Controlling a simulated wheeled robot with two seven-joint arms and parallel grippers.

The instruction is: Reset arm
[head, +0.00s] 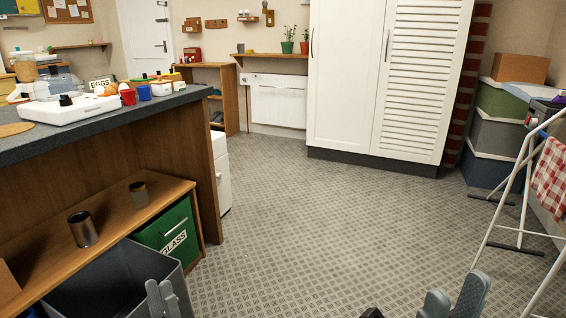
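My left gripper (162,298) shows at the bottom left, its two grey fingers upright and close together in front of the grey open bin (110,275). I cannot tell whether they touch. My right gripper (455,297) shows at the bottom right over the floor, its two grey fingertips apart with nothing seen between them. The lower parts of both grippers are cut off by the picture's bottom edge.
A counter (110,125) with a wooden shelf (160,192) stands at left, holding a metal can (83,230). A white drying rack (505,205) stands at right. The patterned floor (320,225) between is clear up to the white wardrobe (345,80).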

